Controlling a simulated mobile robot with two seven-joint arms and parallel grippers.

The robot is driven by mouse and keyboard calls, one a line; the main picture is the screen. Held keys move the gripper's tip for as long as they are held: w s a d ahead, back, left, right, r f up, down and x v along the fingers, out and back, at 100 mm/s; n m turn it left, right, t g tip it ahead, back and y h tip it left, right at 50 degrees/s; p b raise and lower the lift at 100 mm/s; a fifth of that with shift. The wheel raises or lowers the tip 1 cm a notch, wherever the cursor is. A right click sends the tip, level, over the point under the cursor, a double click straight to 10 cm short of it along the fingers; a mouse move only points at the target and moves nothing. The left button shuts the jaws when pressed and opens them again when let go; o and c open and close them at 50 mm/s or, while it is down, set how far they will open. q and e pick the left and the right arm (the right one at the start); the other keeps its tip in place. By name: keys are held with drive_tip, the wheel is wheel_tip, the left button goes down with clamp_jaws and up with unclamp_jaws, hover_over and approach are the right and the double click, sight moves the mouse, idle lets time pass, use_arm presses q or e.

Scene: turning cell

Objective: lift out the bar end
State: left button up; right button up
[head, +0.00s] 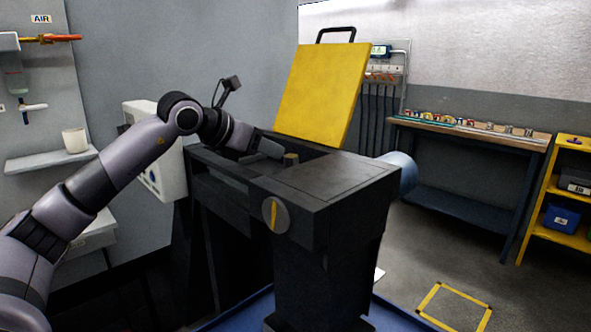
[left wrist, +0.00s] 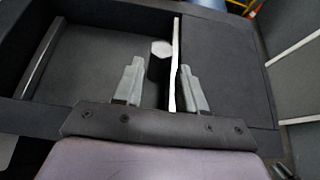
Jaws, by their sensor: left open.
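The bar end (left wrist: 161,48) shows in the left wrist view as a short dark bar with a pale, many-sided end face. It stands in a dark recess of the machine, beside a thin wall with a pale edge (left wrist: 175,60). My left gripper (left wrist: 160,72) is open. Its fingers point towards the bar end, one on each side in the picture; I see no contact. In the head view my left gripper (head: 268,149) is at the opening of the machine (head: 325,185), near a small brownish piece (head: 291,158) that appears to be the bar end. My right gripper is not in view.
A raised yellow cover (head: 322,95) with a black handle stands behind the opening. The recess walls are close around the left fingers. A workbench (head: 470,134) and a yellow shelf (head: 562,195) stand at the right. A yellow-outlined floor square (head: 455,306) is clear.

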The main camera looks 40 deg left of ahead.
sight(291, 156)
use_arm(q)
drive_tip(key=p+x, duration=0.2)
drive_tip(key=x, duration=0.3)
drive_tip(key=shift+w+d+r+p, duration=0.1)
drive_tip(key=shift+p, duration=0.25)
drive_tip(key=shift+w+f, duration=0.25)
clamp_jaws()
idle(0.9)
drive_tip(key=shift+r, duration=0.15)
